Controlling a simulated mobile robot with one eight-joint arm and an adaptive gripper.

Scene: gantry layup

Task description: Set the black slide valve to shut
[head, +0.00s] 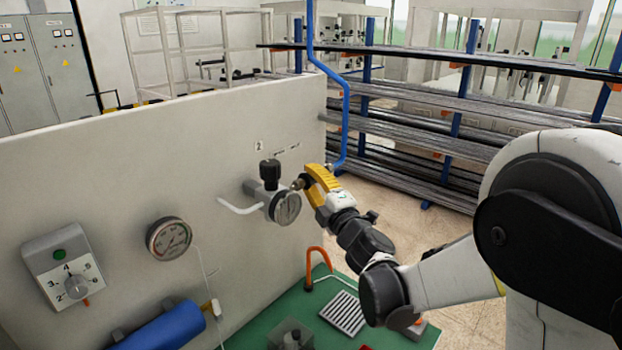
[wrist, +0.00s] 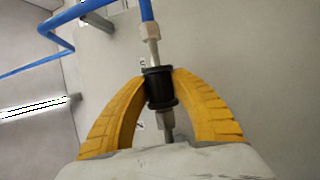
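The black slide valve (wrist: 159,88) is a short black sleeve on a metal fitting, in line with a blue hose, in the middle of the wrist view. My gripper (wrist: 160,84) has its yellow fingers on both sides of the sleeve, touching it. In the head view my gripper (head: 308,180) is at the right of the panel, beside the regulator, and its fingers hide the black sleeve. Small marks show on the panel behind the sleeve, partly covered and too small to read.
A regulator with a black knob (head: 270,171) and gauge (head: 286,207) sits just left of my gripper. Another gauge (head: 169,238), a dial box (head: 65,266) and a blue cylinder (head: 165,328) are further left. The blue pipe (head: 345,110) runs above. A green bench (head: 262,325) lies below.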

